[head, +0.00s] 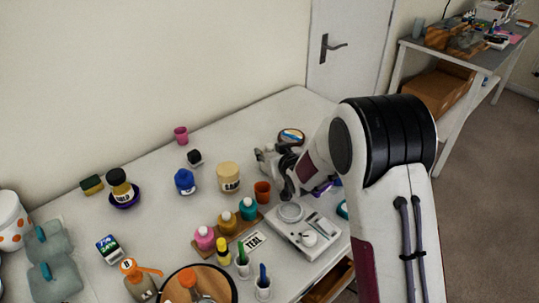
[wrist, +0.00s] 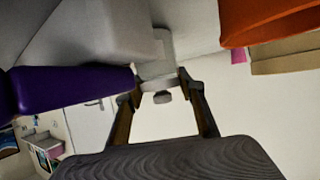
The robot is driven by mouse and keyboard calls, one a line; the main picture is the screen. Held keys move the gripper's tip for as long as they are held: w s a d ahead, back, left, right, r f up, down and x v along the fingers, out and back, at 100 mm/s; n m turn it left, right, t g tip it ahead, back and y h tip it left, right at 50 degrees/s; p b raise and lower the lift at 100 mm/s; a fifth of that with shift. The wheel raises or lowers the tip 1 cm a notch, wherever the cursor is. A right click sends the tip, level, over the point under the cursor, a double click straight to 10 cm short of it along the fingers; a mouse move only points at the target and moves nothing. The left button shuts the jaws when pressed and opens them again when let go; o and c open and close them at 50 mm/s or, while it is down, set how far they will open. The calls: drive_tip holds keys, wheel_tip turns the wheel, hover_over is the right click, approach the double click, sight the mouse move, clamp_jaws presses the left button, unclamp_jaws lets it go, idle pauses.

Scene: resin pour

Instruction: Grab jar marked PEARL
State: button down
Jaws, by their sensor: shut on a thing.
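No label that I can make out reads PEARL. A cream jar (head: 228,177) with a dark-printed label stands left of my gripper, and its print is too small to read surely. My gripper (head: 272,160) is low over the back right of the table, partly hidden by my arm. In the wrist view its two fingers (wrist: 160,98) are closed about a pale grey-white object (wrist: 157,50) with a small knob. I cannot tell what this object is.
A scale (head: 306,230), a wooden board with several coloured bottles (head: 227,222) and a blue bottle (head: 184,181) are near.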

drive_tip(key=shift+r, duration=5.05)
drive_tip(key=shift+r, duration=0.1)
